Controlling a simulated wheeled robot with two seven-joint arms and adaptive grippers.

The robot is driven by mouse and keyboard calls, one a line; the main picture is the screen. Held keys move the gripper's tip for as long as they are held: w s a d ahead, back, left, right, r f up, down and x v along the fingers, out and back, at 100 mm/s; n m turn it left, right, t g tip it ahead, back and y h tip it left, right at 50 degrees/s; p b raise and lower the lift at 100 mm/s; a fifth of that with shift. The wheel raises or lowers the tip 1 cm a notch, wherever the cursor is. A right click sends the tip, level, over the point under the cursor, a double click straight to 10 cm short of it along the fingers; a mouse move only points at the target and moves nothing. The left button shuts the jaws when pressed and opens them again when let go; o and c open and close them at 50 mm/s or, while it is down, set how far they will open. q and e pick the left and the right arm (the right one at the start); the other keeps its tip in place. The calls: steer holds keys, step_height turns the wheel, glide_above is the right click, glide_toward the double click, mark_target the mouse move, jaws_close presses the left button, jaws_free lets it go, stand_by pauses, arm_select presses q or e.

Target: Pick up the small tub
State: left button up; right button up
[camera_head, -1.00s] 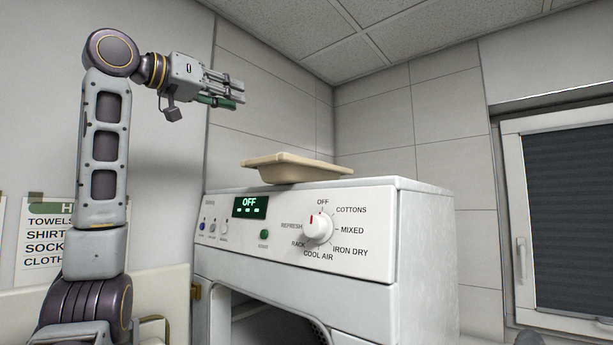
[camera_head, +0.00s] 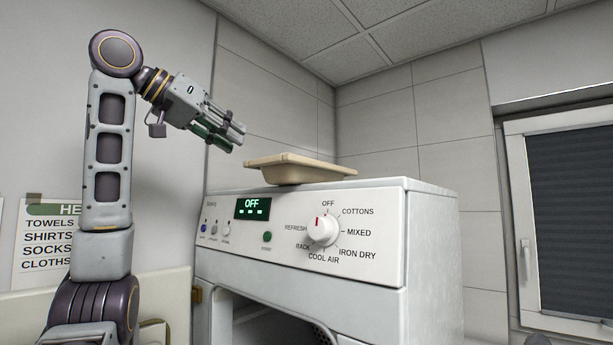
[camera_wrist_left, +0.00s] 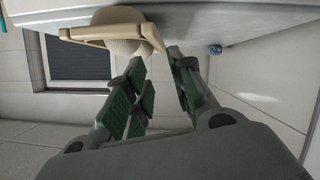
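The small tub (camera_head: 297,169) is beige and shallow with a wide rim. It sits on top of the white dryer (camera_head: 430,220), near the front left, with its rim jutting past the edge. My left gripper (camera_head: 240,136) is in the air to the left of the tub and a little above it, angled down toward it and apart from it. In the left wrist view the tub (camera_wrist_left: 118,36) shows upside down beyond the green-padded fingers (camera_wrist_left: 158,68). The fingers are apart with nothing between them. My right gripper is not in view.
The dryer front has a lit "OFF" display (camera_head: 252,208), a dial (camera_head: 322,230) and small buttons. A tiled wall (camera_head: 380,120) stands behind, with a window (camera_head: 560,210) at the right. The dryer top right of the tub looks clear.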

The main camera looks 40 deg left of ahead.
arm_select(q)
steer(key=shift+d, duration=0.1)
steer(key=shift+w, duration=0.1)
steer(key=x, duration=0.8)
steer(key=shift+w, duration=0.25)
stand_by(0.4)
steer(key=shift+f, duration=0.1)
steer(key=shift+p+x, duration=0.7)
steer(key=shift+x, duration=1.85)
steer(key=shift+s+f, duration=0.1)
jaws_close()
